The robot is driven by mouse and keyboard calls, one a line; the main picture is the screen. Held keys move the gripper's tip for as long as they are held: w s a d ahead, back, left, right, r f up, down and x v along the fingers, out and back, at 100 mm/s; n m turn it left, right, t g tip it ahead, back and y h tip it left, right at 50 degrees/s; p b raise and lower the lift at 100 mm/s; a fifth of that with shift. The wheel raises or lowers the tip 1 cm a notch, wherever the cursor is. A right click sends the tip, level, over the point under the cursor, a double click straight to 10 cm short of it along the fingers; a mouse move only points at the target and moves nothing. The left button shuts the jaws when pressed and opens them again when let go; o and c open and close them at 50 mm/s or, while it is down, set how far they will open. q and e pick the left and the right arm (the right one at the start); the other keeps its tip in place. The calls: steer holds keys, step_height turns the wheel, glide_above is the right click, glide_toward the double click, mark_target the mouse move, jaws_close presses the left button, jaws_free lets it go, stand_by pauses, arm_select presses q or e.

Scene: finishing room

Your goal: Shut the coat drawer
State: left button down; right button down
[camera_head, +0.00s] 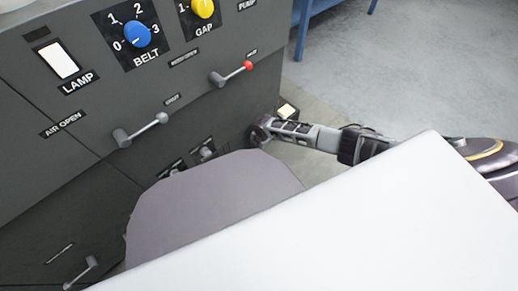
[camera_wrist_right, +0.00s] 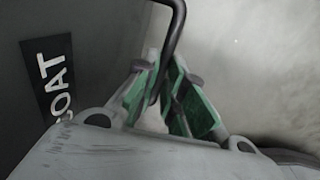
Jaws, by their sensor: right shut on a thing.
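The coat drawer's dark grey front (camera_wrist_right: 20,80) shows at the left of the right wrist view, with a "COAT" label (camera_wrist_right: 52,82) on it. A thin black bar handle (camera_wrist_right: 178,28) stands out beside the label. My right gripper (camera_wrist_right: 163,105) has its green-padded fingers around this handle and is shut on it. In the head view my right gripper (camera_head: 260,132) reaches in from the right to the low right end of the grey machine. The drawer cannot be made out clearly there, so how far it stands out is hard to tell. My left gripper is not in view.
The grey machine front (camera_head: 60,165) carries a blue "BELT" knob (camera_head: 137,34), a yellow "GAP" knob (camera_head: 203,8), a white lamp switch (camera_head: 59,60), a red-tipped lever (camera_head: 232,74) and a grey-tipped lever (camera_head: 140,130). Open floor (camera_head: 420,60) lies to the right.

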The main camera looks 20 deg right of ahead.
steer(key=shift+w+r, duration=0.1)
steer(key=shift+w, duration=0.2)
steer(key=c, duration=1.5)
jaws_free()
steer(key=shift+a, duration=0.1)
steer(key=shift+s, duration=0.1)
steer(key=shift+r, duration=0.1)
steer(key=shift+r, duration=0.35)
step_height(320, 180, up, 11)
steer(key=s, duration=0.2)
steer(key=shift+d+f, duration=0.15)
steer(key=shift+d, duration=0.2)
